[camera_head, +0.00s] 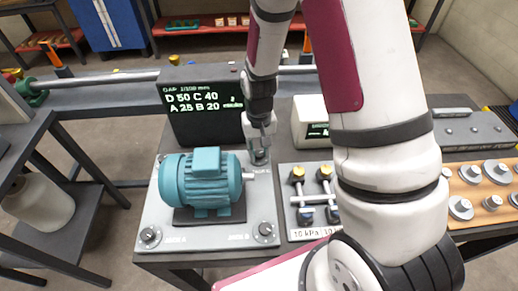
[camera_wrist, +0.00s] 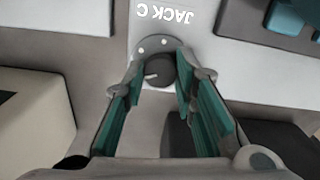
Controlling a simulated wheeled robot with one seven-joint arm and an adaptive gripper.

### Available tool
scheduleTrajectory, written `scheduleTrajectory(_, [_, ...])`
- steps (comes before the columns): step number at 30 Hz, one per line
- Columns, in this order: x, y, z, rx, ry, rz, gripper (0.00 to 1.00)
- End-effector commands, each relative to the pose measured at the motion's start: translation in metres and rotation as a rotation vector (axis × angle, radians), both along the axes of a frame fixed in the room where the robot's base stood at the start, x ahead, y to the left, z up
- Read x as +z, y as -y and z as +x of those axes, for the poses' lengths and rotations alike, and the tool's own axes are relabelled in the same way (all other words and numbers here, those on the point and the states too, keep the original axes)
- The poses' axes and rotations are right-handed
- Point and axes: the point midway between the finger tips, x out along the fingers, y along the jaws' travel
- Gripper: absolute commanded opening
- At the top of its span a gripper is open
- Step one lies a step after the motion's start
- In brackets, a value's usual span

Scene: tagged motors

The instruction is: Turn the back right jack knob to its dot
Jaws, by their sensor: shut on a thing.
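The back right knob, dark with a white pointer mark (camera_wrist: 160,70), shows in the wrist view below the upside-down label JACK C. Light dots sit on the grey disc around its upper side. The pointer points left and slightly down in that view, away from the dots. My gripper (camera_wrist: 161,74) is shut on the knob, one teal-padded finger on each side. In the head view my gripper (camera_head: 262,133) reaches down at the back right corner of the base plate (camera_head: 250,212), partly hiding the knob. The teal motor (camera_head: 203,178) stands on that plate.
A dark display (camera_head: 200,104) behind the motor reads D 50, C 40, A 25, B 20. Front knobs JACK A (camera_head: 149,237) and JACK B (camera_head: 264,232) sit at the plate's front corners. A white box (camera_head: 309,122) and valve panel (camera_head: 312,185) stand close on the right.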

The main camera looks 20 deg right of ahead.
Motion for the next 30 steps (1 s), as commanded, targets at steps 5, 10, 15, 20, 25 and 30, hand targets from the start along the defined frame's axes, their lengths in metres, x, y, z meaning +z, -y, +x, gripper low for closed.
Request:
scheduleTrajectory(5, [0.0005,-0.0005,0.0006,0.094,0.002,0.001,0.00])
scheduleTrajectory(10, [0.0005,-0.0002,0.0006,0.149,0.002,0.001,0.00])
scheduleTrajectory(15, [0.0004,-0.0003,0.0007,0.173,0.002,0.001,0.00])
scheduleTrajectory(20, [0.0004,-0.0004,0.0008,0.179,0.002,0.000,0.00])
scheduleTrajectory(25, [0.0005,-0.0005,0.0008,0.179,0.002,0.000,0.00])
scheduleTrajectory(30, [0.0005,-0.0005,0.0007,0.178,0.002,0.000,0.46])
